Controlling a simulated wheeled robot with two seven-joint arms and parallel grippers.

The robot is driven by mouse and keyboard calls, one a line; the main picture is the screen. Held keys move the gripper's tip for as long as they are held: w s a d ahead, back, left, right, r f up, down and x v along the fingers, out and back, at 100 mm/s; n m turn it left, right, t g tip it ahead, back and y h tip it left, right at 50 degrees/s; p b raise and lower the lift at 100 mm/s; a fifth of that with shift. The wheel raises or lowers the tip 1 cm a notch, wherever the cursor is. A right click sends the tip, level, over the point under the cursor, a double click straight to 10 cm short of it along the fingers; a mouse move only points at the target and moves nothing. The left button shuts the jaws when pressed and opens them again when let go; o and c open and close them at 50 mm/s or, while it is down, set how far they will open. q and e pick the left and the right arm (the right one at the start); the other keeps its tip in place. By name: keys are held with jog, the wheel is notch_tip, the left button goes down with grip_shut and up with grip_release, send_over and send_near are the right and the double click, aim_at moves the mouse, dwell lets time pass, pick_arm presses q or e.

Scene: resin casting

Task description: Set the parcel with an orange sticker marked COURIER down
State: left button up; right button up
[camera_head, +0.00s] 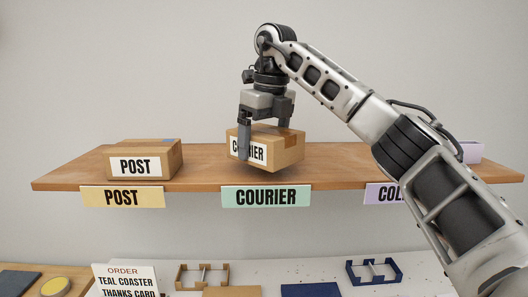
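The brown parcel (290,155) has a white label reading COURIER, partly covered by a gripper finger. A small brownish-orange patch shows at the top of its right side; I cannot tell whether it is the sticker. My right gripper (264,135) points down with one finger across the label side and the other at the far side, shut on the parcel. The parcel is over the wooden shelf (205,172), behind the green COURIER sign (266,196). I cannot tell whether its underside touches the shelf. My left gripper is not in view.
A parcel marked POST (160,157) stands on the shelf at left, above the yellow POST sign (122,196). A lilac item (470,152) and a lilac sign (383,194) are partly hidden by my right arm. Below are an order card (125,281) and frames (202,275).

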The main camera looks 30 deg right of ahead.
aim_at(271, 132)
jog(key=shift+f, duration=1.15)
jog(key=shift+f, duration=0.2)
jog(key=o, duration=0.9)
jog(key=shift+r, duration=0.1)
jog(key=r, duration=0.4)
jog(key=s+r, duration=0.1)
jog(key=r, duration=0.7)
jog(key=shift+s+d, duration=0.2)
jog(key=shift+s, duration=0.2)
jog(key=shift+f, duration=0.1)
